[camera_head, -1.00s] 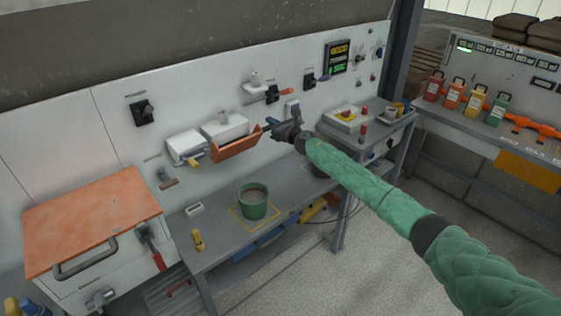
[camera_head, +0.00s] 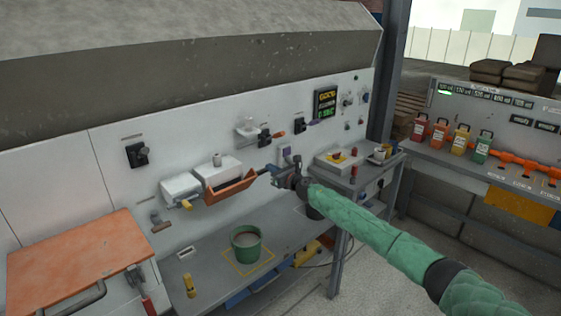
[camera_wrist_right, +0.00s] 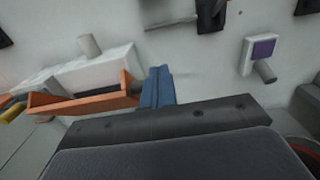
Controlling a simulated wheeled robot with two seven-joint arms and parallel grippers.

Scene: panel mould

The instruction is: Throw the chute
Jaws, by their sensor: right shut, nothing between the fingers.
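An orange angled trough (camera_head: 229,189), which looks like the chute, juts from the front of a white wall-mounted box (camera_head: 217,170). My right gripper (camera_head: 267,171) is at the trough's right end, its fingers shut and empty. In the right wrist view the blue fingers (camera_wrist_right: 157,88) stand together just right of the trough's end (camera_wrist_right: 85,103). I cannot tell whether they touch it. A purple-faced white fitting (camera_wrist_right: 262,50) with a grey stub is on the wall to their right. My left gripper is out of view.
A green bucket (camera_head: 246,243) stands in a yellow square on the grey bench (camera_head: 205,262) below. Black rotary switches (camera_head: 137,154) and a lit display (camera_head: 326,104) are on the wall. A side table (camera_head: 350,180) stands at the right, beyond my arm.

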